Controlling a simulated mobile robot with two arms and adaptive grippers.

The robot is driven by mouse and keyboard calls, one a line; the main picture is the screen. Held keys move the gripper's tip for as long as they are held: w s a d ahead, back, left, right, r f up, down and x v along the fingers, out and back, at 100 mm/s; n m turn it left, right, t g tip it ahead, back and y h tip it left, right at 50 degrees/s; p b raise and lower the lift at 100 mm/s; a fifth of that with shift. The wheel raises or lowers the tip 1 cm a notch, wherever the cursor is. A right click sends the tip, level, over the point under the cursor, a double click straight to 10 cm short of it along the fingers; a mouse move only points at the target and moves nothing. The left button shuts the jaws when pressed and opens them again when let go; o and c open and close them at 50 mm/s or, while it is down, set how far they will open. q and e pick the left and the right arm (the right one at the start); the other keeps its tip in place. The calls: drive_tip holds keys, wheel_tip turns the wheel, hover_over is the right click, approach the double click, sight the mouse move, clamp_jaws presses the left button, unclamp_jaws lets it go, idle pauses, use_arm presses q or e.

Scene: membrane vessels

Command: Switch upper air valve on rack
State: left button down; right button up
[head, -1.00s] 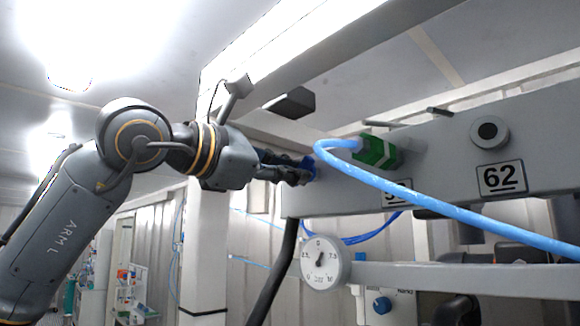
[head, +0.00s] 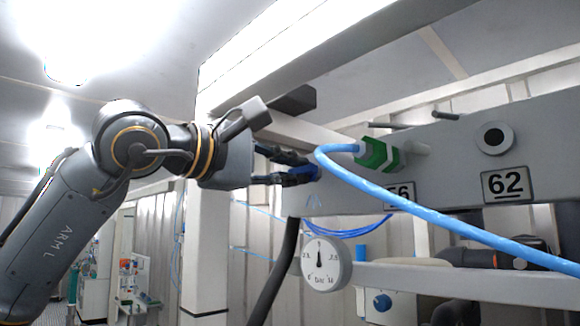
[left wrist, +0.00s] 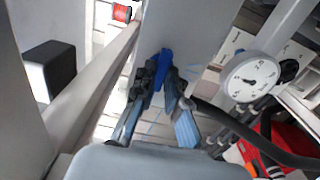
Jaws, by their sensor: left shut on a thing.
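The upper air valve's blue handle (left wrist: 165,66) shows between my fingertips in the left wrist view. It sits at the left end of the grey rack beam (head: 450,160). My left gripper (head: 312,165) reaches it from the left and is shut on it; in the left wrist view the gripper (left wrist: 165,80) points up toward the handle. In the head view the fingers and the light blue hose hide most of the handle, so its exact angle is unclear. My right gripper is not in view.
A light blue hose (head: 430,208) runs from a green fitting (head: 378,155) across the beam, close right of the gripper. A round pressure gauge (head: 326,264) hangs below. A black hose (head: 275,275) drops beneath the beam. Label 62 (head: 507,185) is at right.

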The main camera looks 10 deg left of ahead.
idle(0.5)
use_arm(q)
drive_tip(key=c, duration=1.4)
unclamp_jaws()
drive_tip(key=v, duration=1.2)
